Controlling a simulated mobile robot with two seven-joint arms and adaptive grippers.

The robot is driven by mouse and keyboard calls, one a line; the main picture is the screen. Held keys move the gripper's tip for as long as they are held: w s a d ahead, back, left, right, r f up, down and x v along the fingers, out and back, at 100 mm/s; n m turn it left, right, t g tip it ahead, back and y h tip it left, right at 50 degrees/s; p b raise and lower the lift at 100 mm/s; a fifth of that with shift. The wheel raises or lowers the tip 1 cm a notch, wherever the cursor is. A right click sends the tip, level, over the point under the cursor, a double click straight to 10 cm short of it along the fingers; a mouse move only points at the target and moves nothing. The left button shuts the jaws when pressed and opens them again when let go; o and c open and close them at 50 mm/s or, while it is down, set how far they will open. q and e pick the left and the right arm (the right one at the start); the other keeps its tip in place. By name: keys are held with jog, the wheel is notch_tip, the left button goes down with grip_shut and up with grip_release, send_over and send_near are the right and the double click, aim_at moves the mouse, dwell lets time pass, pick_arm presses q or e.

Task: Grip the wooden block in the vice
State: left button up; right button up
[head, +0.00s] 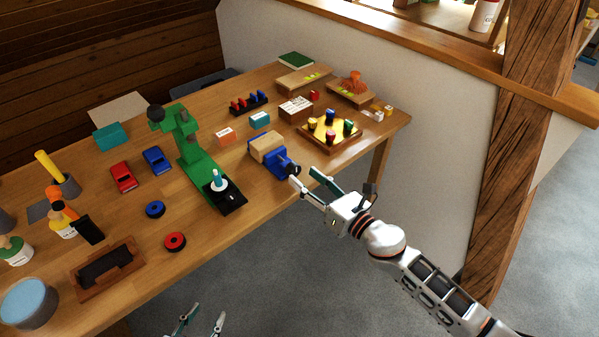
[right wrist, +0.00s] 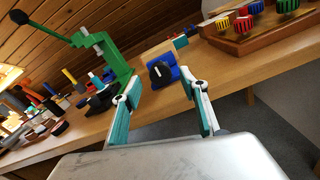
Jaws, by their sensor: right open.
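The blue vice (head: 285,167) stands near the front edge of the workbench; its dark handle end faces my right gripper. It also shows in the right wrist view (right wrist: 172,74), with a black handle (right wrist: 160,73) in front. The pale wooden block (head: 265,143) sits at the vice's far end, and shows above the handle in the right wrist view (right wrist: 158,52). I cannot tell whether the jaws press on it. My right gripper (head: 303,176) is open and empty, just off the handle end. My left gripper (head: 207,312) is open and empty, low in front of the bench.
A green press (head: 188,145) stands left of the vice. A yellow-topped peg tray (head: 331,131) lies to its right, with small boxes (head: 226,135) behind. Blue (head: 155,209) and red (head: 175,241) rings lie front left. Free floor lies before the bench; a timber post (head: 528,140) stands right.

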aim_at(297, 171)
jog(key=shift+x, duration=1.7)
pick_arm(q)
jog(key=shift+s+f, duration=0.15)
jog(key=shift+f, duration=0.1)
pick_arm(e)
jog(key=c, duration=1.1)
jog(key=m, duration=0.3)
jog(key=shift+m+p, duration=0.35)
jog(key=shift+m, duration=0.05)
jog(key=shift+d+m, duration=0.1)
jog(key=shift+m, duration=0.9)
pick_arm(q)
jog(key=shift+d+r, duration=0.15)
jog(key=shift+r, duration=0.3)
